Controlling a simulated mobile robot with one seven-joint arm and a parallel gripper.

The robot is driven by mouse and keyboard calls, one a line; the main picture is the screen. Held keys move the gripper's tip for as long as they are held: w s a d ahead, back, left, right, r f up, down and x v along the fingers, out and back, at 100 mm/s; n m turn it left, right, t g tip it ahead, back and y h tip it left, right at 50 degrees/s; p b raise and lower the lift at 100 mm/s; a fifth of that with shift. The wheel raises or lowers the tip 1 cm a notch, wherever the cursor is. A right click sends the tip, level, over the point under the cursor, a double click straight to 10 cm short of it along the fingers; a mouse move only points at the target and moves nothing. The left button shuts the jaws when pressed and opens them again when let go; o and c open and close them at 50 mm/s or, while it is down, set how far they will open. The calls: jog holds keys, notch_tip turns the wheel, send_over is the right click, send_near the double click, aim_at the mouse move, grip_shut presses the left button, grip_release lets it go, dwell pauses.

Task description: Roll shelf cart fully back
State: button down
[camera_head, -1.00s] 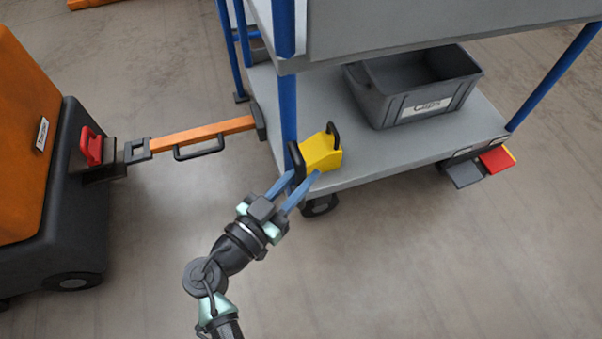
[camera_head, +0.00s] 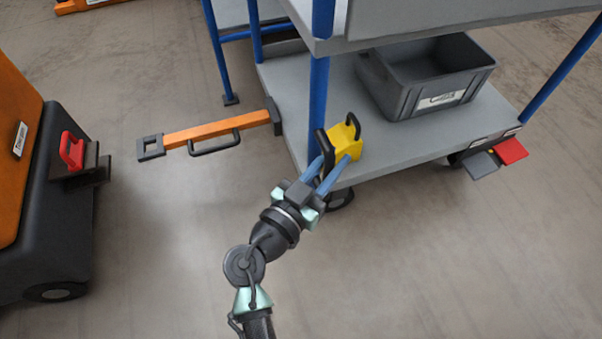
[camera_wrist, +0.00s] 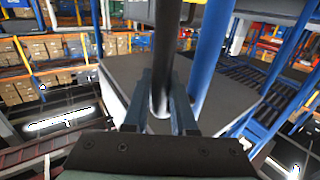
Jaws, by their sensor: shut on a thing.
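The shelf cart (camera_head: 300,102) has grey decks and blue posts and stands at the upper right in the head view. A yellow block with black upright handles (camera_head: 347,142) sits on the near corner of its lower deck. My gripper (camera_head: 333,170) is shut on the nearer black handle (camera_wrist: 165,55), which rises between the fingers in the wrist view. An orange drawbar (camera_head: 210,131) juts left from the cart, with a dark square eye at its end. That eye is apart from the tug's hitch (camera_head: 82,165), with bare floor between them.
An orange and black tug (camera_head: 45,230) with a red lever (camera_head: 71,150) stands at the left. A grey bin (camera_head: 425,75) is on the lower deck. Red and grey pedals (camera_head: 498,156) stick out at the cart's right end. The near floor is clear.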

jog(key=d, duration=0.3)
jog(key=shift+h, duration=0.3)
jog(key=c, duration=0.7)
grip_release()
jog(key=shift+c, duration=0.2)
jog(key=shift+a, duration=0.1)
jog(key=shift+a, duration=0.1)
jog(key=p+v, duration=0.4)
jog(key=v, duration=0.8)
jog(key=shift+s+a+r, duration=0.2)
jog(key=shift+s+a, duration=0.05)
jog(key=shift+s, duration=0.05)
